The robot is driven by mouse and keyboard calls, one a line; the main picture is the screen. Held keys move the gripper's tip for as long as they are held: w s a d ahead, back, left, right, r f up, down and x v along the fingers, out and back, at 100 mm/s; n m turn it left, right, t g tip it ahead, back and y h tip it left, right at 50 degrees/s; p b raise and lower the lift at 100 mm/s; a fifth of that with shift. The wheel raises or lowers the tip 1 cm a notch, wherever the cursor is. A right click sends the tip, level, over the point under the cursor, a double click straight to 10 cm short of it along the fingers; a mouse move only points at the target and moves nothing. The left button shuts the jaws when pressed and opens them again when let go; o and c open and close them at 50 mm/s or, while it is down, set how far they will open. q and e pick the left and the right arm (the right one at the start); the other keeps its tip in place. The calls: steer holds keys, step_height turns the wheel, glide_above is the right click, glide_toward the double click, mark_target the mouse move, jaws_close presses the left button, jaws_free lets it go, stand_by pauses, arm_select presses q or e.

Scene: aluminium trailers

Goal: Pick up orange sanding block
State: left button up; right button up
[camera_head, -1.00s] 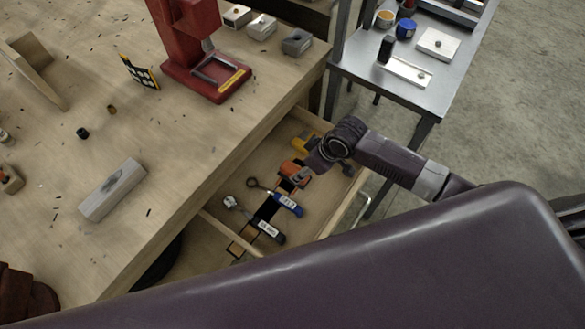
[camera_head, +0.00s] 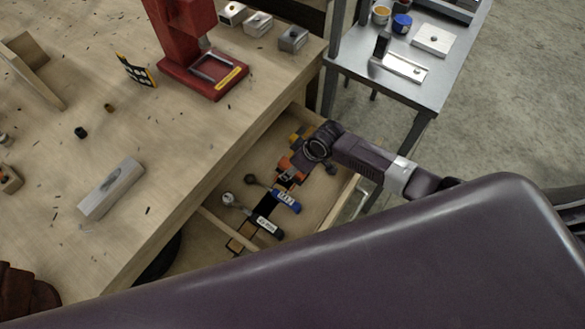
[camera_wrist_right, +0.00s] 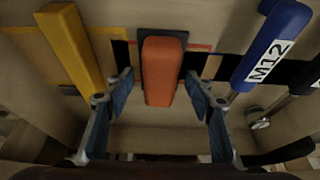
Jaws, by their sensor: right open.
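The orange sanding block (camera_wrist_right: 162,72) lies in the open drawer (camera_head: 228,188). In the right wrist view it stands out from a dark backing, between the two fingers of my right gripper (camera_wrist_right: 163,92). The gripper is open, with a visible gap between each finger and the block. In the head view the orange block (camera_head: 287,165) is partly hidden by my right gripper (camera_head: 302,165), which reaches in over the drawer from the right. My left gripper is not in view.
A yellow tool (camera_wrist_right: 72,45) lies left of the block in the wrist view. A blue-handled M12 tool (camera_wrist_right: 272,45) lies to the right. The workbench (camera_head: 150,130) holds a red press (camera_head: 190,50) and a grey block (camera_head: 111,189). A metal cart (camera_head: 395,80) stands behind.

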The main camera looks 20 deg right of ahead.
steer(key=shift+f, duration=0.1)
steer(key=shift+f, duration=0.1)
stand_by(0.5)
steer(key=shift+c, duration=0.3)
steer(key=c, duration=0.9)
steer(key=shift+c, duration=0.2)
step_height(320, 180, up, 20)
steer(key=shift+r+b, duration=0.25)
steer(key=shift+b, duration=0.1)
